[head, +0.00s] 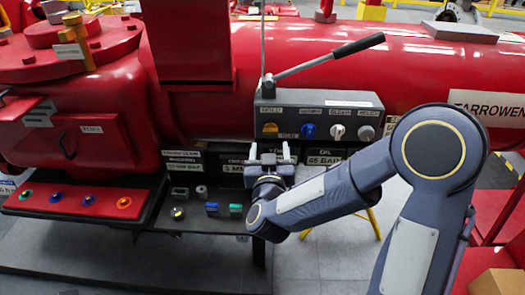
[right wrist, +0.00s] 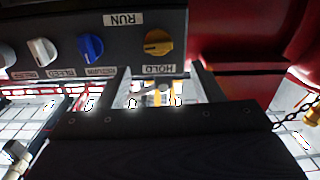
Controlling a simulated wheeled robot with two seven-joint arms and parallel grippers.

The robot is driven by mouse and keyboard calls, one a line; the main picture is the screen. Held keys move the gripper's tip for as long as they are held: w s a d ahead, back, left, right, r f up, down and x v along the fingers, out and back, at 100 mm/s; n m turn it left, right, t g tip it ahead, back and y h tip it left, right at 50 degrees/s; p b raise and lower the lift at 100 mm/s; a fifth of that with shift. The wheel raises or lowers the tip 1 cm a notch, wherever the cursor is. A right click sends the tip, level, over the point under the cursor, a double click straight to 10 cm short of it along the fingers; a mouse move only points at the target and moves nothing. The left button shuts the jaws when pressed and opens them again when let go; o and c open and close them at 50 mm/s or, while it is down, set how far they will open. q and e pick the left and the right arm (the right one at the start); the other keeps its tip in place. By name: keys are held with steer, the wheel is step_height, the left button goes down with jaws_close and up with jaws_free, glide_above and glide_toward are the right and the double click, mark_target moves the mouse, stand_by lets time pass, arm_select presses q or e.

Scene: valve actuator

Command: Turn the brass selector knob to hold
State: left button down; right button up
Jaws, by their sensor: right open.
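The brass selector knob (head: 270,128) sits at the left end of a grey control box (head: 318,108). In the right wrist view the knob (right wrist: 158,42) is yellow-brass, with a RUN label (right wrist: 122,19) at its upper left and a HOLD label (right wrist: 158,69) just below it. Its grip bar looks roughly level there; I cannot tell surely which label it points to. My right gripper (head: 270,154) is open and empty, just below the box in the head view. In the right wrist view its fingers (right wrist: 163,82) are spread below the knob, apart from it. My left gripper is not in view.
Blue (head: 308,131), white (head: 337,132) and grey (head: 366,132) knobs line the same box. A black-handled lever (head: 330,58) rises above it. A dark shelf (head: 215,222) with small parts lies below. Red pipework (head: 330,50) stands behind.

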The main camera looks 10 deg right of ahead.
mark_target(270, 132)
steer(key=p+x, duration=0.1)
steer(key=x, duration=0.6)
steer(key=shift+w+d+f, duration=0.1)
steer(key=shift+w+d, duration=0.05)
steer(key=shift+w, duration=0.1)
steer(key=c, duration=1)
